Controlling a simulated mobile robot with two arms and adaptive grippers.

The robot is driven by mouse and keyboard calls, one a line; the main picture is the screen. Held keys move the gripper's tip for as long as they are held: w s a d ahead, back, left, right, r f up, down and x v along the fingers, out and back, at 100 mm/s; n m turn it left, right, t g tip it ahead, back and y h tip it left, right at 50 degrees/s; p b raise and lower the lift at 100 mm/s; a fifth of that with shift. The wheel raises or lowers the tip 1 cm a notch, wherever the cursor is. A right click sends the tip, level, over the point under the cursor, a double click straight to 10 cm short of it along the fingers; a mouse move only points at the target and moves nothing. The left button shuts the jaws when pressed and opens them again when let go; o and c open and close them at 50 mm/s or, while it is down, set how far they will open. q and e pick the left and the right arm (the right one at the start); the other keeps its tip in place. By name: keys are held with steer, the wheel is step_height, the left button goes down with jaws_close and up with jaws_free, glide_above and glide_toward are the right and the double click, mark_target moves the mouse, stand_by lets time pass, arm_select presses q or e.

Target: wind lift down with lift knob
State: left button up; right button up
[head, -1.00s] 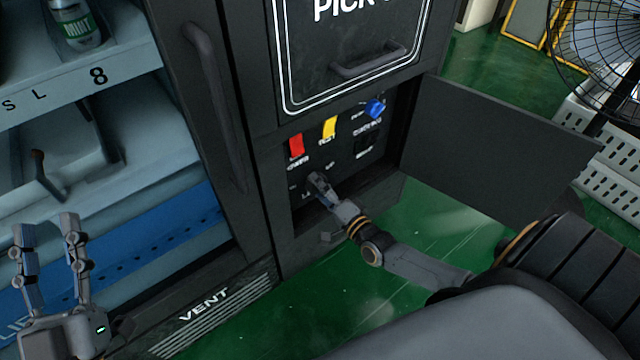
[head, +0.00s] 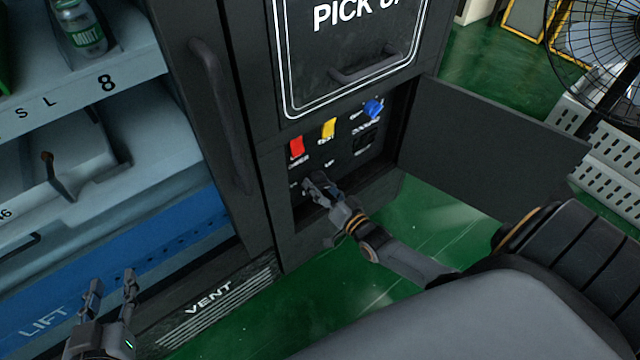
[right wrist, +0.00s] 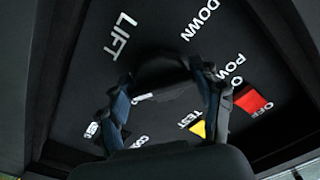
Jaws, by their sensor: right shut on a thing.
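The open control box (head: 345,150) at the lower front of the black machine holds the lift knob. My right gripper (head: 318,186) reaches into its lower left and hides most of the knob. In the right wrist view, the fingers (right wrist: 165,98) are shut around the dark lift knob (right wrist: 158,88), beside the printed words LIFT and DOWN. The blue lift (head: 175,250) shows inside the cabinet at the left, marked LIFT. My left gripper (head: 110,288) is open and empty in front of it.
A red switch (head: 296,147), a yellow switch (head: 328,128) and a blue knob (head: 373,108) sit above my right gripper. The box's door (head: 490,150) hangs open to the right. A fan (head: 600,50) stands at the far right. Green floor (head: 425,220) is clear below.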

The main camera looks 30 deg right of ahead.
steer(key=shift+a, duration=0.1)
stand_by(0.4)
steer(key=o, duration=1.2)
steer(key=shift+c, duration=0.2)
steer(key=s+d, duration=0.1)
steer(key=s, duration=1.1)
